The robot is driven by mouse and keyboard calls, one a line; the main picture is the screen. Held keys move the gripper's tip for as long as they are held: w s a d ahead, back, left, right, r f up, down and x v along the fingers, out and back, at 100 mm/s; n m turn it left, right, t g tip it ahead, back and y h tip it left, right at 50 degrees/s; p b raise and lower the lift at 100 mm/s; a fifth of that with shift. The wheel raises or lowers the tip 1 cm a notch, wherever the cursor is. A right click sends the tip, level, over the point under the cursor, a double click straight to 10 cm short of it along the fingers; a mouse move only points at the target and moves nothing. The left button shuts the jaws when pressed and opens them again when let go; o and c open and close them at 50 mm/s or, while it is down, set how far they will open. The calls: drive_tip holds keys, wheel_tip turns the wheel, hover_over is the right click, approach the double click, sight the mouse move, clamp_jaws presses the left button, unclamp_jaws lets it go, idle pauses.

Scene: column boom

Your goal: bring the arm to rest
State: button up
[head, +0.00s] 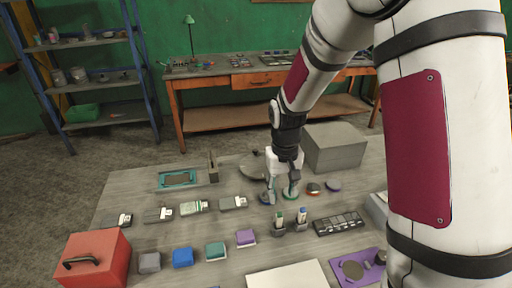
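My arm reaches in from the right of the head view and bends down over the table. My gripper (279,197) points down at the middle of the table, its two fingers apart. Between and just below the fingers I see only tabletop and small round coloured pieces, partly hidden by the fingertips. I see nothing held. Whether the fingertips touch the pieces cannot be told.
A grey box (335,148) stands close behind my gripper. A red box (94,256), several small blocks and a dark tray (338,223) lie around on the table. A wooden workbench (240,82) and a shelf (92,82) stand behind.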

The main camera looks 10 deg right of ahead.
drive_tip(key=s+r+t, duration=0.1)
drive_tip(key=s+r, duration=0.3)
drive_tip(key=r, duration=0.4)
drive_tip(key=s+r+t, duration=0.2)
drive_tip(key=s+r, duration=0.2)
drive_tip(key=r, duration=0.5)
drive_tip(key=s+r+t, duration=0.2)
drive_tip(key=s+r, duration=0.5)
drive_tip(key=s, duration=0.6)
drive_tip(key=shift+s+t, duration=0.3)
drive_tip(key=shift+s, duration=0.1)
drive_tip(key=shift+d+r, duration=0.1)
drive_tip(key=shift+c, duration=0.6)
drive_tip(key=shift+d, duration=0.15)
